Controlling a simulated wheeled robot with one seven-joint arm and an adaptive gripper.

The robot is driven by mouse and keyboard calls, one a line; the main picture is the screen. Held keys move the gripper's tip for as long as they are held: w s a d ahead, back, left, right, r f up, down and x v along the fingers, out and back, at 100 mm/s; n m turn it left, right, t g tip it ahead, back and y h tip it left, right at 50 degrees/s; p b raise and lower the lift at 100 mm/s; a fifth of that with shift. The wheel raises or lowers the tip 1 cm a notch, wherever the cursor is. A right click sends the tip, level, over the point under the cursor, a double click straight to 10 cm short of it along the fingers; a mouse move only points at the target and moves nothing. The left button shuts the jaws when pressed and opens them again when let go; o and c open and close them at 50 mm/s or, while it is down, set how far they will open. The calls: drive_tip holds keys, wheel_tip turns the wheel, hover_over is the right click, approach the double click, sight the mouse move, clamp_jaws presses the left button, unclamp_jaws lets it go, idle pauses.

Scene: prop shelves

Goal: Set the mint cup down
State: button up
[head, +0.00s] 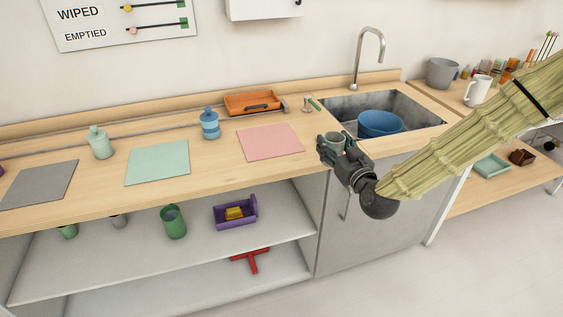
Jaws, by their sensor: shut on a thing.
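The mint cup (334,138) is a small grey-green cup held in my gripper (332,149). My gripper is shut on it, in front of the sink at the counter's front edge. The dark fingers hide part of the cup. I cannot tell whether the cup touches the counter (210,182). A mint mat (157,163), a pink mat (270,142) and a grey mat (39,184) lie on the counter to the left, all bare.
A blue bottle (210,124), a pale green bottle (100,142) and an orange tray (253,103) stand behind the mats. A blue bowl (381,122) sits in the sink (425,115) under the faucet (369,50). A green cup (173,221) and purple bin (235,211) are on the shelf below.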

drive_tip(key=shift+w+a+f+p, duration=0.65)
drive_tip(key=shift+w+a, duration=0.3)
drive_tip(key=shift+a, duration=1.45)
drive_tip(key=shift+w+a+f+p, duration=0.45)
drive_tip(key=shift+w+a+f, duration=0.4)
drive_tip(key=shift+a, duration=1.55)
drive_tip(key=shift+w+a+f+p, duration=0.55)
drive_tip(key=shift+w+a, duration=0.55)
drive_tip(key=shift+a, duration=1.3)
drive_tip(key=shift+f, duration=0.45)
drive_tip(key=shift+f, duration=0.2)
drive_tip(key=o, duration=1.1)
drive_tip(key=shift+r, duration=0.2)
drive_tip(key=b+v, duration=0.2)
drive_tip(key=v, duration=1)
